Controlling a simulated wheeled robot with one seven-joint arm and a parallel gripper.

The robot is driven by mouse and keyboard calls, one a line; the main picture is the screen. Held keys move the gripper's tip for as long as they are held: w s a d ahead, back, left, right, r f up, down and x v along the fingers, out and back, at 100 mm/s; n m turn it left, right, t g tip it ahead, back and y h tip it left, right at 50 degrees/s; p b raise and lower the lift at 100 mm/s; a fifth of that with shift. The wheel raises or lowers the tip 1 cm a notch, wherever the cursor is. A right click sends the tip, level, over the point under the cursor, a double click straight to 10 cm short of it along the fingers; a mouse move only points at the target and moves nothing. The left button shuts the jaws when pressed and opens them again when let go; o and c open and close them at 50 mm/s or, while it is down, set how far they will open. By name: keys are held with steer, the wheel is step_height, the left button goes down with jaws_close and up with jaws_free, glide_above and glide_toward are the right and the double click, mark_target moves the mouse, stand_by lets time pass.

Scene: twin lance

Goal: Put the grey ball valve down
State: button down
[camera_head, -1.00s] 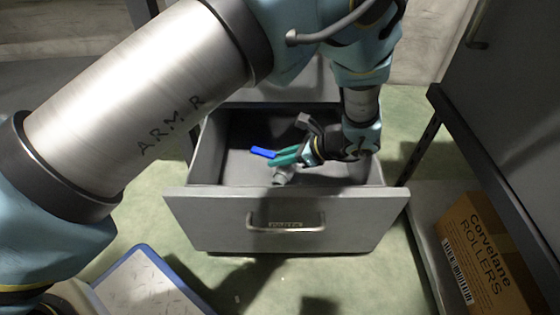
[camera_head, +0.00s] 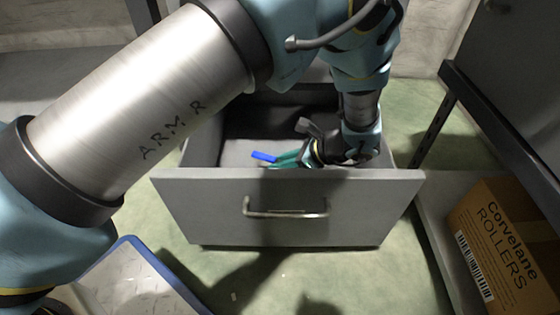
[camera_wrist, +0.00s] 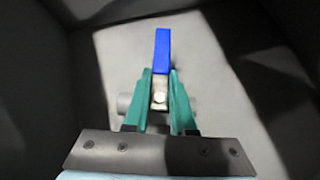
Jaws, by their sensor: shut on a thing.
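The grey ball valve (camera_wrist: 125,103) has a blue lever handle (camera_wrist: 162,50). My gripper (camera_wrist: 164,95) is shut on it, with one green finger on each side of the valve just below the handle. In the head view my gripper (camera_head: 280,160) is down inside the open grey drawer (camera_head: 290,207), and the blue handle (camera_head: 263,156) points left. The valve's grey body is hidden there behind the drawer front. In the wrist view the valve is above the drawer's pale floor (camera_wrist: 215,75); whether it touches the floor I cannot tell.
The drawer walls stand around my gripper, and its floor around the valve looks bare. A cardboard box of rollers (camera_head: 508,240) sits on a low shelf (camera_head: 440,215) at the right. A blue-edged platform (camera_head: 140,280) lies at the lower left.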

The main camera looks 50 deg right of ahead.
steer(key=shift+f, duration=0.5)
stand_by(0.3)
steer(key=c, duration=0.7)
jaws_free()
steer(key=shift+o, duration=0.2)
step_height(320, 180, up, 10)
steer(key=p, duration=0.5)
